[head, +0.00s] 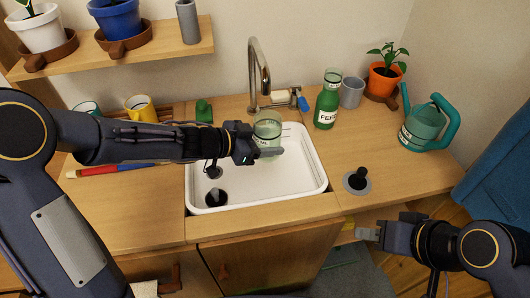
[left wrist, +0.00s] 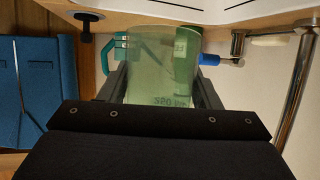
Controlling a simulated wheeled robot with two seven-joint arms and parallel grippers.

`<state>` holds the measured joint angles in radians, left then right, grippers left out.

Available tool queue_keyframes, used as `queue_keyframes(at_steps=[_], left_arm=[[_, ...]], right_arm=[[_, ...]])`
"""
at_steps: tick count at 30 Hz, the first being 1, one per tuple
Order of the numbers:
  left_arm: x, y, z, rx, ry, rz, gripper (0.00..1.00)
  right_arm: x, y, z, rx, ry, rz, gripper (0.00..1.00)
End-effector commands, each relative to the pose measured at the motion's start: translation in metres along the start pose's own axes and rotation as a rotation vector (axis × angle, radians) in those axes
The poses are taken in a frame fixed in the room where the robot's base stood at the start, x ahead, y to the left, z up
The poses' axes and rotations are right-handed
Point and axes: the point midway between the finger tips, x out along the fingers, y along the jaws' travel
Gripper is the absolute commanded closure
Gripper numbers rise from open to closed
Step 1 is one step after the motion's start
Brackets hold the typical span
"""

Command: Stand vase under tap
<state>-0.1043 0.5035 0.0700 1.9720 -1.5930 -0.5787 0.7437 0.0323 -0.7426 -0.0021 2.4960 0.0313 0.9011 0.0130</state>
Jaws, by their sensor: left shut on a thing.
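My left gripper (head: 256,148) is shut on a clear greenish glass vessel, seemingly the vase (head: 267,126). It holds the vase over the sink basin (head: 310,170), roughly upright. The vase also fills the middle of the left wrist view (left wrist: 163,75), with measure-like marks on its wall. The chrome tap (head: 254,62) stands behind the basin, and its spout end shows just above the vase in the head view. Whether the vase touches the basin floor or is exactly below the spout is unclear. My right gripper (head: 369,234) is empty at the counter's front edge; its jaw gap is unclear.
A blue-ended lever (head: 302,103) is beside the tap. A green bottle (head: 327,105), grey cup (head: 351,92), orange plant pot (head: 383,80) and green watering can (head: 428,128) stand right of it. A black-knobbed disc (head: 357,181) lies on the counter. A shelf (head: 170,42) hangs upper left.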

Motion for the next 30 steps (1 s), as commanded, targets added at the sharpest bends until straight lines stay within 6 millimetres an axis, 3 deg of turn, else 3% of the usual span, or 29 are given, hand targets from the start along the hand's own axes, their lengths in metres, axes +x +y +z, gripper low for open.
queue_keyframes(at_steps=[1, 6, 13, 18, 30], left_arm=[[0.008, -0.007, 0.012, -0.003, -0.001, 0.000, 0.75], [0.019, -0.022, 0.025, 0.000, 0.001, 0.000, 0.75], [0.027, -0.033, 0.036, -0.001, 0.000, -0.001, 0.75], [0.038, -0.033, 0.061, -0.003, 0.000, 0.000, 0.75], [0.040, -0.033, 0.066, 0.000, 0.002, -0.001, 0.75]], right_arm=[[0.006, 0.003, 0.003, 0.000, -0.001, 0.000, 0.64], [0.009, 0.004, 0.005, 0.000, -0.001, 0.000, 0.64], [0.012, 0.005, 0.006, 0.000, 0.000, 0.000, 0.64], [0.022, 0.010, 0.011, 0.000, 0.000, 0.000, 0.64], [0.022, 0.010, 0.011, 0.000, 0.000, 0.000, 0.64]])
